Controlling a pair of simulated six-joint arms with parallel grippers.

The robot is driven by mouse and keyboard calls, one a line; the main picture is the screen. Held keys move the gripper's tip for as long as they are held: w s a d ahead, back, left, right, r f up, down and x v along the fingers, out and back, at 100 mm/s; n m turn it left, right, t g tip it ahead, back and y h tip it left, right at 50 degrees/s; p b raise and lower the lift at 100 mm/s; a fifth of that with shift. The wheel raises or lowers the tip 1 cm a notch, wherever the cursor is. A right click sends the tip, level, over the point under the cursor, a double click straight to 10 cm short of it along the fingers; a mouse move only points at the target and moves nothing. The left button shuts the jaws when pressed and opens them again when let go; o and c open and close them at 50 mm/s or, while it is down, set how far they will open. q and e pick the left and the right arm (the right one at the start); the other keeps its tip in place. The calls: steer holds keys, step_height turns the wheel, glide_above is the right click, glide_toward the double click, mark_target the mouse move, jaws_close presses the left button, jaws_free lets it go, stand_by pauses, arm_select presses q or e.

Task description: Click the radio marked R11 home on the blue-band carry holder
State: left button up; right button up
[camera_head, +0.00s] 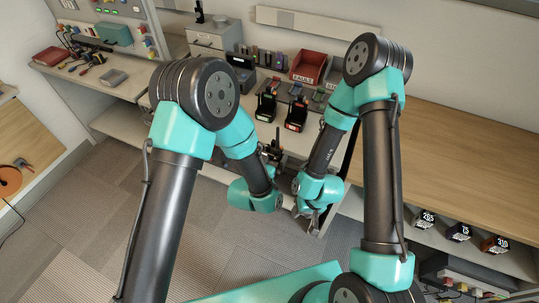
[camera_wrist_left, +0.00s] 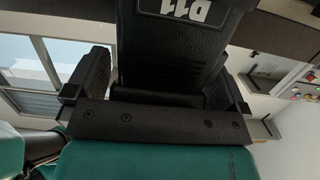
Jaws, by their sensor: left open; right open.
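In the left wrist view the radio marked R11 (camera_wrist_left: 180,50), a black body with white marking shown upside down, stands between the two dark fingers of my left gripper (camera_wrist_left: 160,82). The fingers are open, one on each side of it; I cannot tell whether they touch it. My right gripper (camera_head: 312,213) is open and empty, low in front of the bench. Small holders with coloured parts (camera_head: 318,96) lie on the bench; the blue band is not clear.
Behind are a red bin (camera_head: 307,68), a charger row (camera_head: 271,60) and a grey cabinet (camera_head: 214,40). The wooden top (camera_head: 450,140) at right is clear. Boxes with numbers (camera_head: 458,232) sit on a shelf below.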

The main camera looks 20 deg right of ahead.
arm_select(q)
steer(key=v, duration=1.1)
steer(key=shift+s+a, duration=0.25)
steer(key=shift+s, duration=0.05)
stand_by(0.3)
steer(key=w+a+f+n+g+y, duration=0.3)
steer(key=a+f+n+g+y, duration=0.2)
steer(key=a+f, duration=0.75)
steer(key=s+a+f+n+g, duration=0.2)
steer(key=s+a+g, duration=0.1)
steer(key=a, duration=0.5)
steer(key=s+a+f+n+g+y, duration=0.1)
steer(key=s+a+f+n+g, duration=0.1)
steer(key=s+a, duration=0.4)
steer(key=a+f+g, duration=0.1)
steer(key=a, duration=0.2)
steer(key=shift+s+f+n+g, duration=0.25)
steer(key=shift+s+n+g, duration=0.05)
steer(key=shift+s+g, duration=0.1)
